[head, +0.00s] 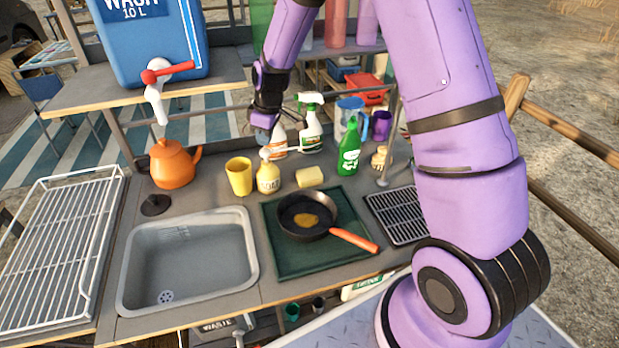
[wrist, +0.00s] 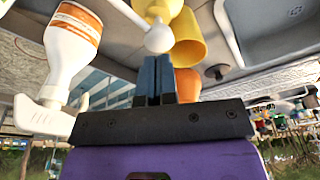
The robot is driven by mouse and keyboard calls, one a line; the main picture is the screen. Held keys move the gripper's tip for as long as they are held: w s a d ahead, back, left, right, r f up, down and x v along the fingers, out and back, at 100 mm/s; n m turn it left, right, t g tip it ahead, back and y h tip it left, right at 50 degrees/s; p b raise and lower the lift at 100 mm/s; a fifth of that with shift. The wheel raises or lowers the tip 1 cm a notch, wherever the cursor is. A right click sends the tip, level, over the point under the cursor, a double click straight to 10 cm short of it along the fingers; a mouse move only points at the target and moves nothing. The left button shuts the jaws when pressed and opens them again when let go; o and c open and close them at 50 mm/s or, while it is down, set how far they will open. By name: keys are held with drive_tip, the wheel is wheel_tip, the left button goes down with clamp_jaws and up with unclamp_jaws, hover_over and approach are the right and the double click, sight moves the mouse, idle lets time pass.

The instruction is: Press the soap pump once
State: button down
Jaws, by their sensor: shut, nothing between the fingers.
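The soap pump is a yellow bottle (head: 268,180) with a white pump head (head: 265,154), upright on the grey counter behind the sink. In the wrist view its white pump head (wrist: 158,38) shows right at my fingertips, with part of the yellow bottle (wrist: 155,8) beyond. My gripper (head: 262,136) points down from above, its fingertips just over the pump head. In the wrist view my gripper (wrist: 155,62) has its fingers together with nothing between them. I cannot tell whether the tips touch the pump head.
A yellow cup (head: 239,176) stands left of the bottle, and a sponge (head: 310,177) lies right. Spray bottles (head: 310,128) stand close behind my gripper. An orange kettle (head: 172,165), a sink (head: 190,262), a pan (head: 303,214) and a green bottle (head: 349,150) are nearby.

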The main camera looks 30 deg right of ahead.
drive_tip(key=shift+r, duration=0.1)
wheel_tip(320, 180, up, 6)
drive_tip(key=shift+f, duration=0.1)
idle(0.8)
idle(0.4)
